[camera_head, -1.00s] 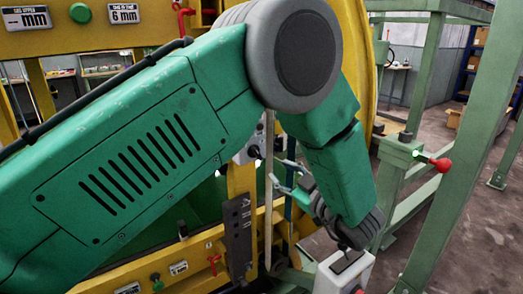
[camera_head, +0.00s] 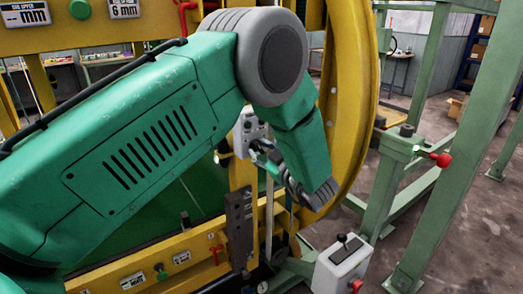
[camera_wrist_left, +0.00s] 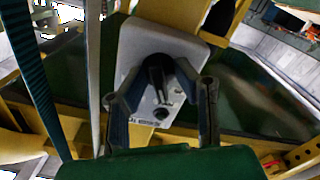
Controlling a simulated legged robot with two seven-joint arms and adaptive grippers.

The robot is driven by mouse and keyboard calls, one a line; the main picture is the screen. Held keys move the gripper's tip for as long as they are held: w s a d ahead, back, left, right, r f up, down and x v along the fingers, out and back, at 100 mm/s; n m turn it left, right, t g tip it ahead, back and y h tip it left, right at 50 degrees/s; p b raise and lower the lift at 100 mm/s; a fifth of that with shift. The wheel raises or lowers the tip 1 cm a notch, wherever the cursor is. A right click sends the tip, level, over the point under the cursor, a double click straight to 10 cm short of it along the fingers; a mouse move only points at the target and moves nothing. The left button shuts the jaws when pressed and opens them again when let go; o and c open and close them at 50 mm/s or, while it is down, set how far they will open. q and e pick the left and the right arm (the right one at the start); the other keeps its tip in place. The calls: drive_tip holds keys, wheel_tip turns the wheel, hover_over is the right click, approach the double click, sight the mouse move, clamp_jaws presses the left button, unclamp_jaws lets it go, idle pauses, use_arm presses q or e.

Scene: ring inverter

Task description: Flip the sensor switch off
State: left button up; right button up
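The sensor switch is a black knob (camera_wrist_left: 160,78) on a pale grey box (camera_wrist_left: 187,46), centred in the left wrist view. The box (camera_head: 243,139) also shows in the head view, mounted on the yellow frame and partly covered by my gripper. My left gripper (camera_wrist_left: 160,72) is partly open, with one dark finger on each side of the knob. The fingertips are close to the knob; whether they touch it I cannot tell. In the head view the left gripper (camera_head: 260,150) is right at the box. My right gripper is not in view.
A white control box (camera_head: 342,265) with a black lever and red button stands at the lower right. A green post (camera_head: 385,180) with a red-knobbed valve (camera_head: 440,159) stands to the right. A large yellow ring (camera_head: 350,95) rises behind my arm.

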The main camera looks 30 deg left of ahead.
use_arm(q)
clamp_jaws()
drive_tip(key=shift+d, duration=0.15)
drive_tip(key=shift+f+n+b, duration=0.25)
drive_tip(key=shift+n+b, duration=0.65)
drive_tip(key=shift+b, duration=0.35)
drive_tip(key=shift+r+n, duration=0.1)
drive_tip(key=shift+n, duration=0.2)
drive_tip(key=shift+o, duration=2)
unclamp_jaws()
drive_tip(key=shift+d, duration=0.1)
drive_tip(key=shift+s+d+r, duration=0.1)
drive_tip(key=shift+d+r, duration=0.1)
drive_tip(key=shift+r, duration=0.05)
